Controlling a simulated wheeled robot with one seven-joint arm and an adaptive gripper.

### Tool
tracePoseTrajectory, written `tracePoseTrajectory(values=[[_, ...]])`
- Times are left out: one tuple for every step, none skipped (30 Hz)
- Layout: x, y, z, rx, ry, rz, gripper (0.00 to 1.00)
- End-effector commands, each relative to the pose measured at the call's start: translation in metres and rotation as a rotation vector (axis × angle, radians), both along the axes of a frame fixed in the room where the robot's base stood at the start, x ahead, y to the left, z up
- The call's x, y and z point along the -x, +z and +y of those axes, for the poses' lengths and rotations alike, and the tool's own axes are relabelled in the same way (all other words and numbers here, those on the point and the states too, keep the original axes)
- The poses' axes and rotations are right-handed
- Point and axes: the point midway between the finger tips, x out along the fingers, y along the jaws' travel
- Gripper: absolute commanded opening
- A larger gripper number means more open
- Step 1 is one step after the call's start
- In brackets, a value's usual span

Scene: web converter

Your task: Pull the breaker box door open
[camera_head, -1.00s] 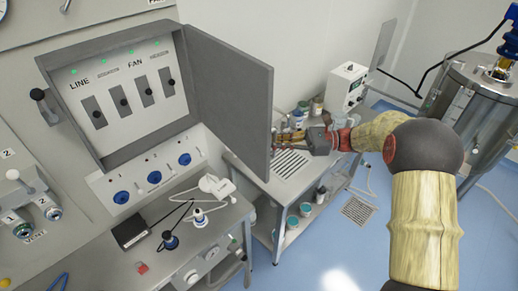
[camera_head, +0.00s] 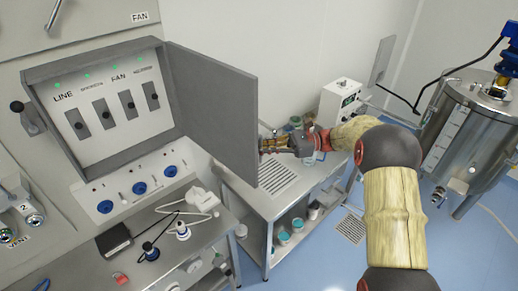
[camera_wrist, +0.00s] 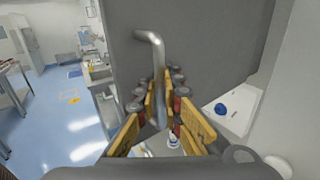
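The grey breaker box (camera_head: 100,165) is on the wall panel at the left in the head view. Its door (camera_head: 212,100) stands wide open, swung out to the right of the switches. My gripper (camera_head: 266,144) is at the door's free edge, partly hidden behind the door. In the wrist view the door (camera_wrist: 215,45) fills the upper middle, with a bent metal handle (camera_wrist: 150,38) on it. The fingers of my gripper (camera_wrist: 160,88) lie on both sides of the handle's straight part and look closed on it. The exact contact is hard to see.
A metal bench (camera_head: 250,185) with a vent grille stands below the door. A white device (camera_head: 342,100) is behind my gripper. A steel tank (camera_head: 475,130) stands at the right. Cables and plugs lie on the left bench (camera_head: 165,265).

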Motion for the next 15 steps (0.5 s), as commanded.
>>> tracePoseTrajectory(values=[[0.0013, -0.0039, -0.001, 0.003, 0.001, 0.009, 0.08], [0.0012, -0.0039, -0.0009, 0.003, 0.001, 0.008, 0.09], [0.0011, -0.0036, -0.0009, 0.003, 0.0, 0.008, 0.12], [0.001, -0.0034, -0.0008, 0.003, 0.0, 0.007, 0.13], [0.0009, -0.0031, -0.0008, 0.003, 0.0, 0.006, 0.15], [0.0007, -0.0027, -0.0007, 0.003, 0.0, 0.006, 0.17], [0.0007, -0.0024, -0.0006, 0.003, 0.0, 0.005, 0.19], [0.0007, -0.0022, -0.0005, 0.002, 0.0, 0.005, 0.21], [0.0006, -0.0019, -0.0004, 0.001, 0.0, 0.004, 0.23], [0.0006, -0.0017, -0.0003, 0.001, 0.0, 0.004, 0.24], [0.0005, -0.0016, -0.0003, 0.001, 0.0, 0.003, 0.24], [0.0005, -0.0014, -0.0002, 0.001, 0.0, 0.003, 0.24], [0.0004, -0.0012, 0.0, 0.001, 0.0, 0.003, 0.24], [0.0004, -0.0011, 0.0, 0.001, 0.0, 0.002, 0.24], [0.0003, -0.001, 0.0, 0.001, 0.0, 0.002, 0.24]])
